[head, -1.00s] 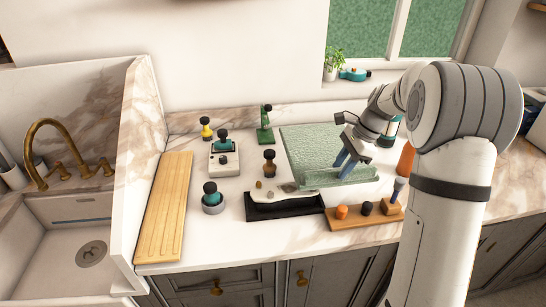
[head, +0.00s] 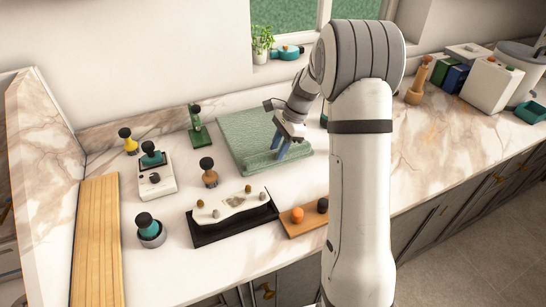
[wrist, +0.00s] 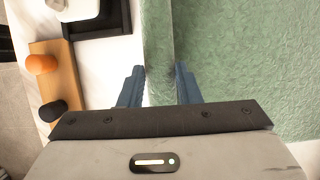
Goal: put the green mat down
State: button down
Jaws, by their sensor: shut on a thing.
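The green mat (head: 240,132) is a textured pale green sheet on the marble counter, towards the back wall. Its near edge stands up as a narrow raised strip. My gripper (head: 279,153) is over this near edge, its blue fingers reaching down to the strip. In the wrist view, the mat (wrist: 245,65) fills the right side, and its strip runs between the two fingers of my gripper (wrist: 159,70). My gripper is shut on that edge. The rest of the mat looks flat on the counter. My arm hides some counter to the right.
A black tray (head: 205,235) with a pale piece lies in front of the mat. A wooden block (head: 296,227) with orange and black knobs is beside it. A dark green stand (head: 197,128) and a brown-topped knob (head: 209,172) are left of the mat.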

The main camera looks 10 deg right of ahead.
jog(key=shift+a+f+p, duration=0.1)
jog(key=shift+f+p, duration=0.25)
jog(key=shift+f, duration=1.9)
jog(key=shift+s, duration=0.1)
jog(key=c, duration=1.5)
grip_release()
jog(key=o, duration=0.4)
jog(key=shift+o, duration=0.2)
